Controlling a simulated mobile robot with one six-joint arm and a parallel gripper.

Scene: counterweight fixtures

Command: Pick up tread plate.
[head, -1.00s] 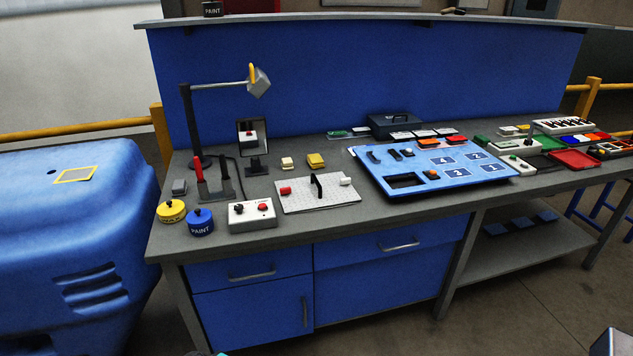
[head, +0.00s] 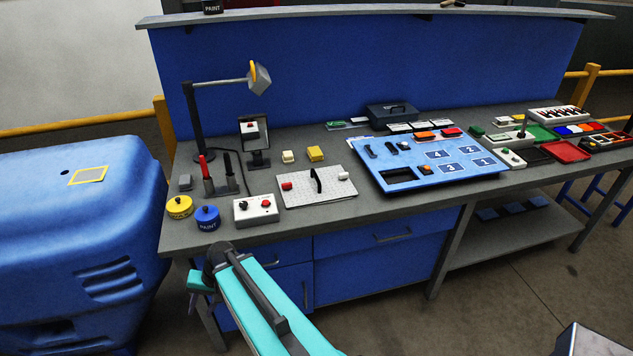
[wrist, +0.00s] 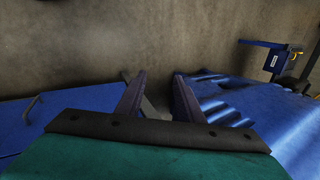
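The tread plate (head: 300,197) looks like the pale, textured flat plate with an upright black handle (head: 316,181), lying on the workbench left of the blue panel. A red piece (head: 287,186) and a white piece (head: 343,176) are at its left and right ends. My gripper (wrist: 160,88) shows in the wrist view with its two dark fingers apart and nothing between them. It is over the floor between the bench front and the blue machine, away from the plate.
A blue machine (head: 80,250) stands left of the bench.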

